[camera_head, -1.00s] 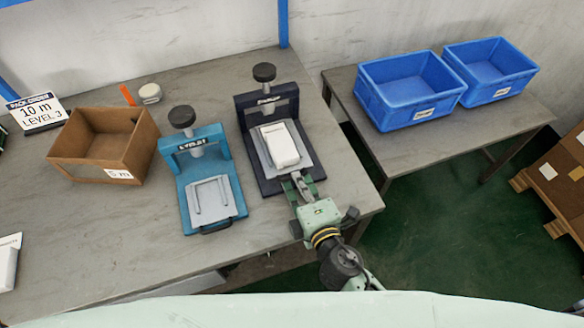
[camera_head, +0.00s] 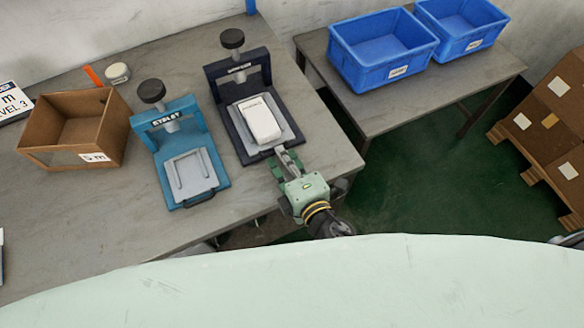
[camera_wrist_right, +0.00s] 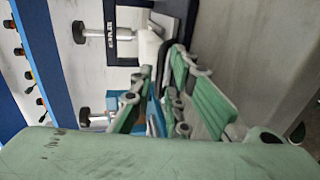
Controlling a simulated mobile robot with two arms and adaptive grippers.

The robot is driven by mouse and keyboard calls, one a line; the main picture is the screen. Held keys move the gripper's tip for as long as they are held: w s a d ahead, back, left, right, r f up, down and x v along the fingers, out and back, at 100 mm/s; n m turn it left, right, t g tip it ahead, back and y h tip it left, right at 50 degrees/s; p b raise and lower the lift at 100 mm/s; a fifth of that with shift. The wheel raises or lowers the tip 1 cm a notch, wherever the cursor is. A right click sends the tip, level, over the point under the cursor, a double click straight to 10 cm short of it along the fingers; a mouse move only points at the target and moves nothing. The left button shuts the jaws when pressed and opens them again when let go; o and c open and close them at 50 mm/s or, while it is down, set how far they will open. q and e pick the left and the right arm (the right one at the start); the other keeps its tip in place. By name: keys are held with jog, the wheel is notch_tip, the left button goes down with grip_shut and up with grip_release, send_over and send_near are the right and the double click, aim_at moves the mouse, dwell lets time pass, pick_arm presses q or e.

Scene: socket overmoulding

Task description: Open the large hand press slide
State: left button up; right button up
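The large hand press (camera_head: 213,82) is the dark navy one on the grey table, with a black knob (camera_head: 232,38) on top. Its grey slide plate (camera_head: 288,135) carries a white rounded block (camera_head: 260,120). My right gripper (camera_head: 284,157) is at the front edge of this slide, its fingers pointing at it. My left gripper is not in view.
A smaller blue press (camera_head: 168,185) with an empty grey slide stands to the left. A cardboard box (camera_head: 45,155) is further left. Blue bins (camera_head: 352,65) stand on a second table at the back right. Brown boxes on pallets (camera_head: 545,125) are at the far right.

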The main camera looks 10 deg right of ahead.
jog(key=v, duration=1.1)
jog(key=shift+s, duration=0.35)
jog(key=shift+d+r, duration=0.1)
